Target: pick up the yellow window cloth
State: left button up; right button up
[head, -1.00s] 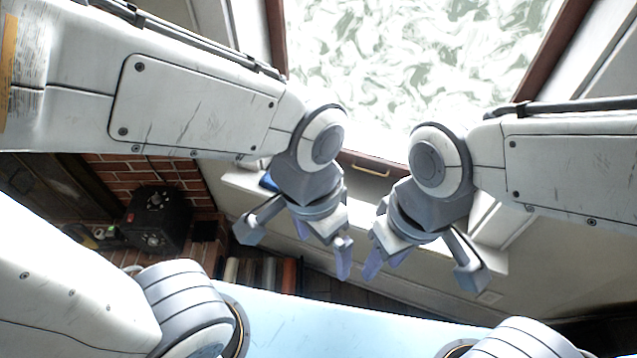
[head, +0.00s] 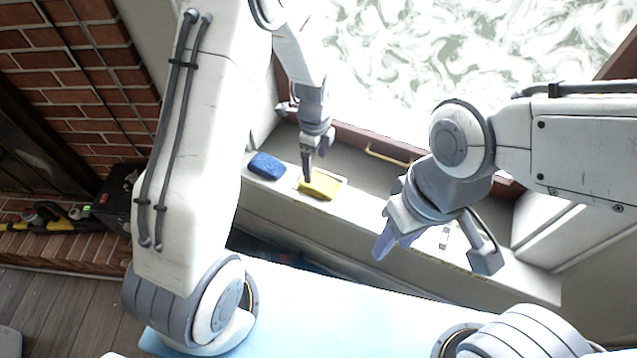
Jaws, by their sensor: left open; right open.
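The yellow window cloth (head: 322,184) lies on the pale window sill, below the window frame. My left gripper (head: 308,176) points down at the cloth's left part, with its fingertips at or just above it. I cannot tell whether they touch it. The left jaws are open. My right gripper (head: 388,240) is open and empty, in front of the sill to the right of the cloth.
A blue cloth or sponge (head: 267,166) lies on the sill just left of the yellow cloth. A brass window handle (head: 388,155) is behind, on the frame. A black box (head: 118,198) stands by the brick wall at left. The sill between the cloth and my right gripper looks clear.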

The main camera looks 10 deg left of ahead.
aim_at(316, 181)
pick_arm(q)
jog(key=shift+f, duration=0.9)
jog(key=shift+s+d+f, duration=0.1)
jog(key=shift+s+f, duration=0.05)
jog(key=shift+f, duration=1.2)
jog(key=shift+s+d+f, duration=0.1)
jog(key=shift+s+f, duration=0.05)
jog(key=shift+f, duration=1.15)
jog(key=c, duration=1.2)
